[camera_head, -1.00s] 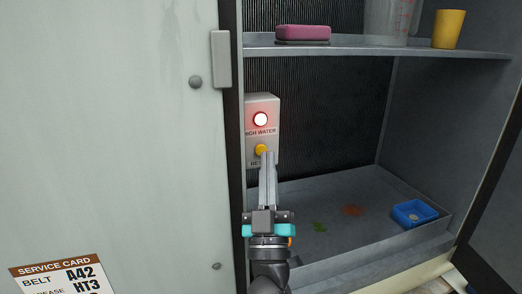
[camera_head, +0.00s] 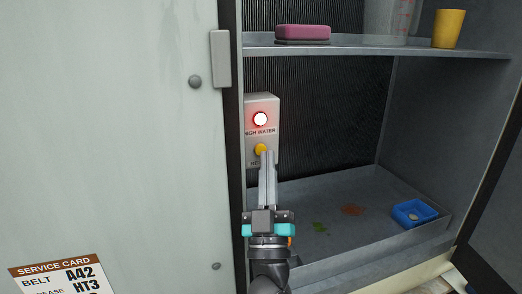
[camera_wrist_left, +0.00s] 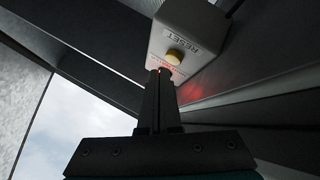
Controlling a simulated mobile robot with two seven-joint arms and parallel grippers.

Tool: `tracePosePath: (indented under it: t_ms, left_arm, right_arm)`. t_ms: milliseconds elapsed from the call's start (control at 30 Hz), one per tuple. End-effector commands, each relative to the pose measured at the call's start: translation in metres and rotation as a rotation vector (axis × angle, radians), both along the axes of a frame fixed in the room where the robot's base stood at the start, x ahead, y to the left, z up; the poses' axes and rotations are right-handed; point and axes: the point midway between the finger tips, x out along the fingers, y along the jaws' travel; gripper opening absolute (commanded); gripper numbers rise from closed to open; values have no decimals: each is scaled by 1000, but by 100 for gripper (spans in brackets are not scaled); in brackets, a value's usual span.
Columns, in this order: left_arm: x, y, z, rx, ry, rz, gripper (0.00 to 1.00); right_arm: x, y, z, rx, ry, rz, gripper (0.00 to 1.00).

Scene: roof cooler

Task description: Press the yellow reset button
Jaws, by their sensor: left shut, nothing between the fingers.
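The yellow reset button (camera_head: 260,149) sits low on a pale control box (camera_head: 272,107) on the cabinet's inner left side. Above it a red lamp (camera_head: 260,119) glows, with a HIGH WATER label between them. My left gripper (camera_head: 264,155) is shut and empty, its tips just below and in front of the button. In the left wrist view the button (camera_wrist_left: 175,56) shows on the box beside the word RESET, and the shut fingertips (camera_wrist_left: 160,73) are close to it. I cannot tell whether they touch. My right gripper is not in view.
A shelf (camera_head: 370,46) above holds a pink soap-like block (camera_head: 303,33), a clear jug (camera_head: 388,18) and a yellow cup (camera_head: 448,28). The tray (camera_head: 335,180) below holds a blue container (camera_head: 413,212) and stains. A closed pale panel (camera_head: 110,130) stands left.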

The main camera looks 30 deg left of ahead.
Motion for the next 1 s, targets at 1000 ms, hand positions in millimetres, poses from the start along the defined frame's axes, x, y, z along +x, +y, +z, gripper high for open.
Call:
tracePosePath:
  t_ms: [1000]
  left_arm:
    - [6,6,0,0,0,0,0]
  right_arm:
    - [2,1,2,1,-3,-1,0]
